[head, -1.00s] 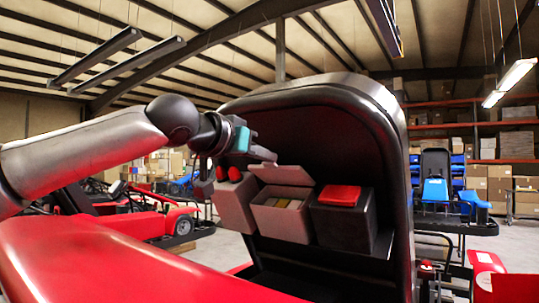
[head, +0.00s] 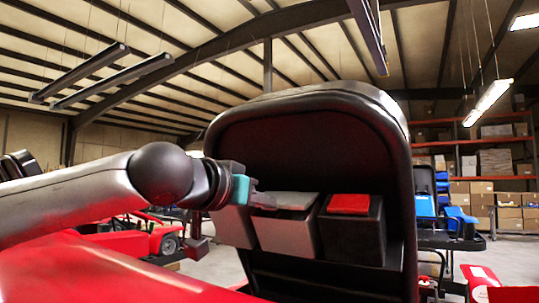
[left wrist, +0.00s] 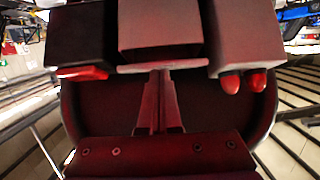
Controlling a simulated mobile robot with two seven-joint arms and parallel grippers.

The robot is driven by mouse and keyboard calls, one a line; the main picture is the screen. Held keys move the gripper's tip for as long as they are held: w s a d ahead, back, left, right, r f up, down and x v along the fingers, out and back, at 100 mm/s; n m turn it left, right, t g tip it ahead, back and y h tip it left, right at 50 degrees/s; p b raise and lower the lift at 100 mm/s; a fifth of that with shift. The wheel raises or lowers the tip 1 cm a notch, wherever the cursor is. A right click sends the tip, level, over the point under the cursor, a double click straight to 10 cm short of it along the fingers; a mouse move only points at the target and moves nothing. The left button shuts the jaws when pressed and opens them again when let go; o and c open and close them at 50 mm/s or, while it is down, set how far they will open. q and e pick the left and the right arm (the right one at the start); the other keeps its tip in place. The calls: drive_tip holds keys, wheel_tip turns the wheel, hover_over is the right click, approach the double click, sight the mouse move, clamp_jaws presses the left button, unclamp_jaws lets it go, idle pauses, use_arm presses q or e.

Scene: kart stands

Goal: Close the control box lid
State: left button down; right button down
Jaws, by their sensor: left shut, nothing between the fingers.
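The control box (head: 286,234) is the grey middle box of three on the black seat-shaped panel. Its grey lid (head: 290,201) lies down over the top, shut or nearly so; I cannot tell if a thin gap remains. My left gripper (head: 254,198) is shut and empty at the lid's left side. In the left wrist view the fingers (left wrist: 158,72) reach the lid's edge (left wrist: 192,65) and seem to touch it, with the control box (left wrist: 160,28) beyond. My right gripper is not in view.
A black box with a red top (head: 348,205) stands close on the right. A grey box (head: 234,226) stands on the left, partly behind my gripper; its two red knobs (left wrist: 243,81) show in the left wrist view. The black panel (head: 300,140) rises behind them.

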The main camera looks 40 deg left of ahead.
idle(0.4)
use_arm(q)
drive_tip(key=shift+s, duration=0.1)
drive_tip(key=b+v, duration=0.4)
drive_tip(key=v, duration=1.1)
drive_tip(key=w+r+g+p, duration=0.4)
drive_tip(key=w+r+p, duration=0.25)
drive_tip(key=p, duration=0.35)
drive_tip(key=s+f+p+x, duration=0.1)
drive_tip(key=f+x, duration=0.1)
drive_tip(key=x, duration=1)
drive_tip(key=shift+s+f, duration=0.2)
drive_tip(key=shift+s, duration=0.05)
drive_tip(key=shift+a, duration=0.1)
